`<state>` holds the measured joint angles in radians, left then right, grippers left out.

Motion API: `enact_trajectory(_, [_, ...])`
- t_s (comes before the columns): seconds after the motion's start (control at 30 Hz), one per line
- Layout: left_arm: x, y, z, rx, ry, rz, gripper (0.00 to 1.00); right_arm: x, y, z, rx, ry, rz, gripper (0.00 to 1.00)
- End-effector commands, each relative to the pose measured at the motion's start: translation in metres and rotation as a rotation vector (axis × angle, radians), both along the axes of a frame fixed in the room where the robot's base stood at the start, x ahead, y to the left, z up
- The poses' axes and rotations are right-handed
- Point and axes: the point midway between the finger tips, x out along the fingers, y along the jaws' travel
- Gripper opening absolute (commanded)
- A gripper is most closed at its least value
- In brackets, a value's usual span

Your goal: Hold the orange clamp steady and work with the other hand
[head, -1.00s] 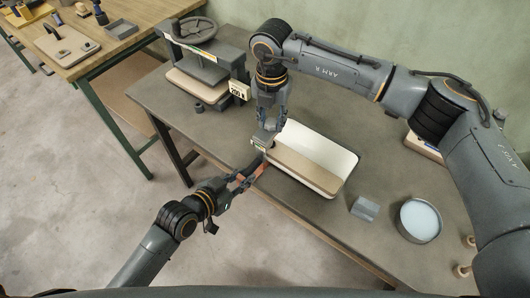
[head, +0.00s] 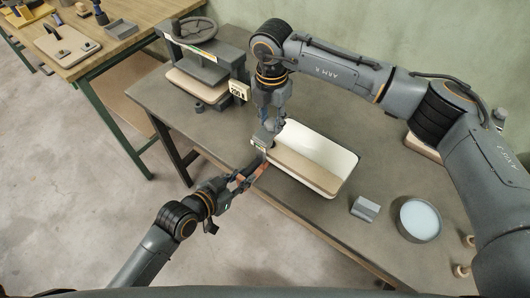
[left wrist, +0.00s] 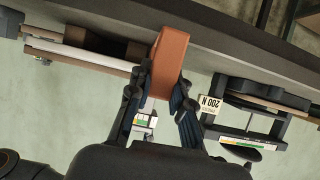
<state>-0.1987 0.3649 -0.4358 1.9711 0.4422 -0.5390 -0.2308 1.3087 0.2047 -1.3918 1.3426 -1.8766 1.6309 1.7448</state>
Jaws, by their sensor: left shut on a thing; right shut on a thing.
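The orange clamp (head: 262,171) is at the left front edge of the stacked curved boards (head: 320,148), which have a pale top and a tan front strip. My left gripper (head: 252,178) is shut on the clamp from the front left. In the left wrist view the clamp (left wrist: 168,62) stands out between both fingers (left wrist: 162,92). My right gripper (head: 271,130) points down at the boards' left end, shut on a small grey block with a pale label (head: 261,138). Its fingers partly hide the block. I cannot tell whether the block touches the boards or the clamp.
A press with a handwheel (head: 190,31) stands at the back left, a number tag (head: 239,90) beside it. A grey block (head: 365,208) and a round tin with pale blue contents (head: 420,219) are on the dark table (head: 290,205), right of the boards. A wooden bench (head: 125,45) is beyond.

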Motion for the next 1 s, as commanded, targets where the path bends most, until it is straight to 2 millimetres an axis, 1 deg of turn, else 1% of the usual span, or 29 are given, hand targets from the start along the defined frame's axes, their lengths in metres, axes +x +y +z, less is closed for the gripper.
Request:
enact_trajectory(0.1, [0.0004, -0.0002, 0.0008, -0.001, -0.002, 0.0, 0.0, -0.0007, 0.0007, 0.0003, 0.001, 0.001, -0.013, 0.1])
enact_trajectory(0.3, [0.0004, -0.0002, 0.0008, -0.001, -0.002, 0.0, 0.0, -0.0008, 0.0006, 0.0004, 0.004, -0.001, -0.15, 0.1])
enact_trajectory(0.57, [0.0004, -0.0001, 0.0007, -0.001, -0.002, 0.0, 0.0, -0.0008, 0.0006, 0.0004, 0.004, -0.001, -0.16, 0.1])
enact_trajectory(0.8, [0.0004, -0.0001, 0.0007, -0.001, -0.002, 0.0, 0.0, -0.001, 0.0005, 0.0003, 0.008, -0.002, -0.31, 0.1])
enact_trajectory(1.0, [0.0004, -0.0001, 0.0007, -0.001, -0.002, 0.0, 0.0, -0.001, 0.0005, 0.0004, 0.008, -0.002, -0.318, 0.1])
